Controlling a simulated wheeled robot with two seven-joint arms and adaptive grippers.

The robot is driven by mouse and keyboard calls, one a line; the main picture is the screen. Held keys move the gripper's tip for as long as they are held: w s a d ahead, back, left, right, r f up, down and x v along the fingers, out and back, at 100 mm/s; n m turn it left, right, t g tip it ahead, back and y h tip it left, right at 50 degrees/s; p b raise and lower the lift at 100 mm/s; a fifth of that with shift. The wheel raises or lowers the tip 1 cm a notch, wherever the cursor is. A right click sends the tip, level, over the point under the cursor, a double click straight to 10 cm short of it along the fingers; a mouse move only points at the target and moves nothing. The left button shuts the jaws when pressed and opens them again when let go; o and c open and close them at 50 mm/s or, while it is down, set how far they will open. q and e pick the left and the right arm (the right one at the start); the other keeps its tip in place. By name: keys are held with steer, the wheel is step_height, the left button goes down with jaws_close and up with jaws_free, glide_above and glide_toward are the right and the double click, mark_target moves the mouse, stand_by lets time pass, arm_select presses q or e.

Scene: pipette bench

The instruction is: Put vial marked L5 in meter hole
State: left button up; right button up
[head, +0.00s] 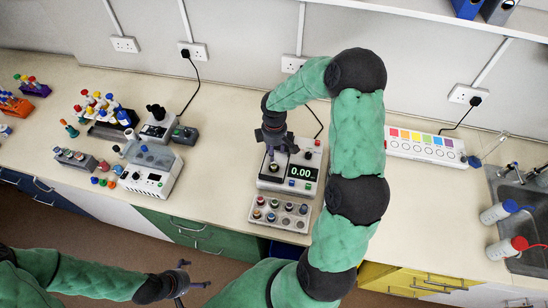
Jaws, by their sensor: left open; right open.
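The meter (300,172) is a white box with a dark screen reading 0.00. My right gripper (277,150) points down over the meter's left part, open. A small dark round spot (273,167) shows just below its fingers; I cannot tell whether it is the bare hole or a vial's cap in it. A grey vial rack (280,224) stands directly in front of the meter, with several coloured-cap vials (273,203) in it and some empty-looking places. The L5 mark cannot be read on any vial. My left gripper (187,278) is open and empty, low in front of the bench.
Left of the meter stand a white device (150,170), a small scale (158,125), tube racks (105,115) and loose coloured caps. A white strip with coloured squares (425,145) lies right of my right arm. The sink (525,190) and two wash bottles (500,212) are far right.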

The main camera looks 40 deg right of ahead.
steer(key=shift+r, duration=1.45)
